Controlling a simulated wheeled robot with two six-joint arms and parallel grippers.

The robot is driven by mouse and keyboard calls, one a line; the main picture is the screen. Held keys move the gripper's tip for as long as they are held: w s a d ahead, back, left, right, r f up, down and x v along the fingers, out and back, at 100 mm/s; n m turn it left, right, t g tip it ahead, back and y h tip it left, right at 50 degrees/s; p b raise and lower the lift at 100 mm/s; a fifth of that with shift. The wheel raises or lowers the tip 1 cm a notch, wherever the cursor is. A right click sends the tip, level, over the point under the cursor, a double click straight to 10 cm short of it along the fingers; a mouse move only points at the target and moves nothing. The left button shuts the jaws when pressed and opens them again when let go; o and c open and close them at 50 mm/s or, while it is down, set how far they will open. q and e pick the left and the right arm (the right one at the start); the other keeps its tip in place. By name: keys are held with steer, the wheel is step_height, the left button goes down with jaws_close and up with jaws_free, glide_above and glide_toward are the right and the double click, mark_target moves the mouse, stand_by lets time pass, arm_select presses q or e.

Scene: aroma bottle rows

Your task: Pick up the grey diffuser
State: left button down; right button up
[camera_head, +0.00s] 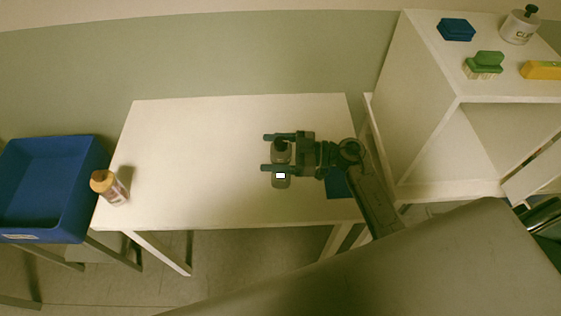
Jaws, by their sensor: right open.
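The grey diffuser (281,183) is on the white table (200,150), right of the middle. It is a small grey bottle with a white label, and its upper part is partly covered by my right gripper. My right gripper (267,153) reaches in from the right, open, its two dark fingers pointing left over the diffuser. One finger crosses the bottle just above the label. I cannot tell whether the fingers touch it. My left gripper is not in view.
A bottle with an orange-brown cap (109,187) stands at the table's left edge, beside a blue bin (95,190). A dark blue item (338,184) is partly hidden beneath my right arm. A white shelf (425,95) at the right holds a blue block (456,29), green brush (485,65), yellow item (541,70) and white bottle (519,27).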

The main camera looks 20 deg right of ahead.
steer(key=shift+c, duration=0.4)
steer(key=c, duration=1.4)
